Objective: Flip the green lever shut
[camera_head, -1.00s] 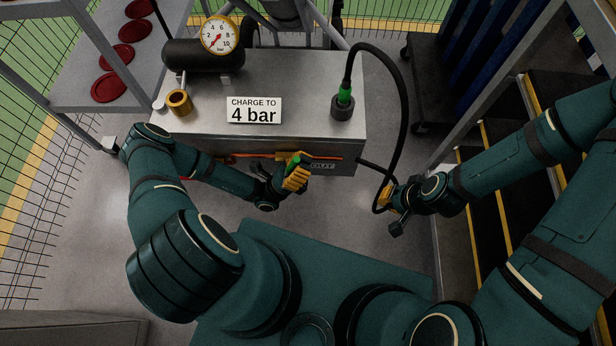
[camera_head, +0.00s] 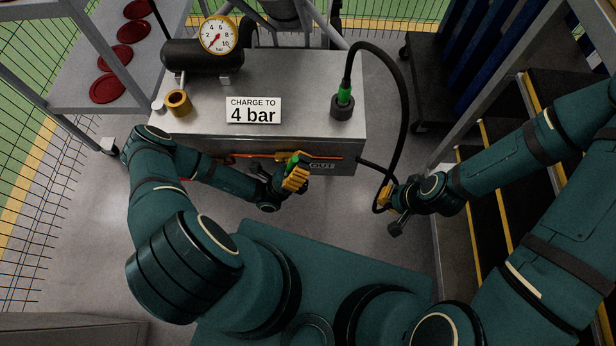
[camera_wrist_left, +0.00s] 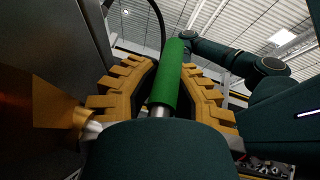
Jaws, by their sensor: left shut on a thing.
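The green lever (camera_head: 293,162) is at the front face of the metal cabinet, beside the OUT label. In the left wrist view the green lever (camera_wrist_left: 170,72) is a green cylinder on a silver rod, rising between the yellow fingers. My left gripper (camera_head: 295,177) is shut on it; the left wrist view shows the fingers (camera_wrist_left: 165,85) on either side of the green grip. My right gripper (camera_head: 384,196) is at the lower part of the black hose loop, right of the cabinet. Whether its fingers are closed on the hose is too small to tell.
The cabinet (camera_head: 285,100) carries a pressure gauge (camera_head: 219,35), a brass ring (camera_head: 178,102), a "CHARGE TO 4 bar" sign (camera_head: 253,110) and a green-collared hose fitting (camera_head: 343,101). The black hose (camera_head: 402,100) arches down on the right. Steps (camera_head: 505,170) stand at the right.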

